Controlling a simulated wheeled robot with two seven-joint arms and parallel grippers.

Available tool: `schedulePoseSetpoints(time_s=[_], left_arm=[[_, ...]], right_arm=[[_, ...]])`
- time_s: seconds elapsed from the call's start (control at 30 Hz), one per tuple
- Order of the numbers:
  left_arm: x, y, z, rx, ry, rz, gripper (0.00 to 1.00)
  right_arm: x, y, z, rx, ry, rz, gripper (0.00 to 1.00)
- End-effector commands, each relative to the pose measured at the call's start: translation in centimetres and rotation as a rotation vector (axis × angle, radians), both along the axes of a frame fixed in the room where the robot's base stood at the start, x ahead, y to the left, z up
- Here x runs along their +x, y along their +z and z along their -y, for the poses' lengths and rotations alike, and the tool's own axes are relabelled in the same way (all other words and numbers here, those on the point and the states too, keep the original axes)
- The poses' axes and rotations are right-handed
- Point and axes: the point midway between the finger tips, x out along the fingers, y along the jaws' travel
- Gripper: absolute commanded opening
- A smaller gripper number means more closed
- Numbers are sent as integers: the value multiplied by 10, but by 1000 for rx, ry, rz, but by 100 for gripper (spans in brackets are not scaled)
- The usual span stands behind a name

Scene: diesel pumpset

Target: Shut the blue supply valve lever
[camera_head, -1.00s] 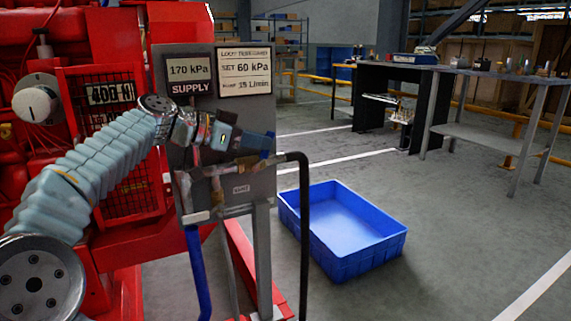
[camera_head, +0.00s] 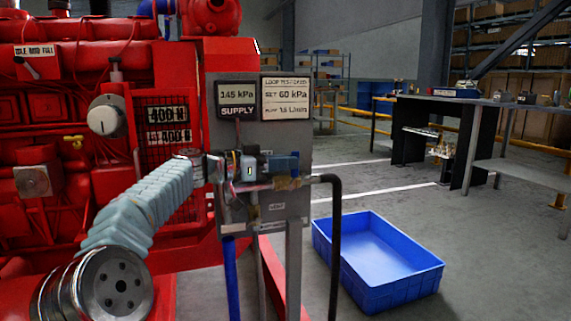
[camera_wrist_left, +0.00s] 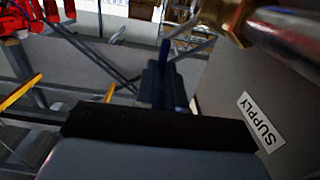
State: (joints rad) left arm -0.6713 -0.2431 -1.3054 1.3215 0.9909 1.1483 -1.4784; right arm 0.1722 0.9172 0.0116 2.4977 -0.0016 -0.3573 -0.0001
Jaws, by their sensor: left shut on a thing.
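My left gripper (camera_head: 284,165) is at the valve pipework on the front of the grey panel (camera_head: 275,226). It is shut on the blue supply valve lever. The lever is hidden by the gripper in the head view. In the left wrist view a narrow blue strip of the lever (camera_wrist_left: 164,46) shows at the far end of the gripper's dark fingers (camera_wrist_left: 164,85). A SUPPLY label (camera_wrist_left: 260,122) is on the panel at right there, below a brass fitting (camera_wrist_left: 230,22). The supply display (camera_head: 237,98) appears to read 145 kPa. My right gripper is not in view.
A red engine (camera_head: 65,150) stands left of the panel. A black bent pipe (camera_head: 336,240) runs down just right of the gripper, and a blue hose (camera_head: 231,275) hangs below. An empty blue crate (camera_head: 385,295) sits on the floor at right. Workbenches stand behind.

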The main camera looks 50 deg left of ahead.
Motion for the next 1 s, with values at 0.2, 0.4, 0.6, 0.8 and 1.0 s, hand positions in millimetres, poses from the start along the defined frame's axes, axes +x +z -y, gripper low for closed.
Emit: schedulePoseSetpoints(time_s=[0.2, 0.4, 0.6, 0.8, 1.0], left_arm=[[0, 0, 0, 0, 0, -1, 26], [0, 0, 0, -1, 0, -1, 34], [-4, 0, -2, -1, 1, -1, 34], [-36, 3, -16, -2, 4, 2, 34], [-82, 5, -34, -2, 2, 1, 34]], right_arm=[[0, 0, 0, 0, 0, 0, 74], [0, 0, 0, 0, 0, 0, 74], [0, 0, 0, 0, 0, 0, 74], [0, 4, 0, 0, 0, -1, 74], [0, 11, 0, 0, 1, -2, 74]])
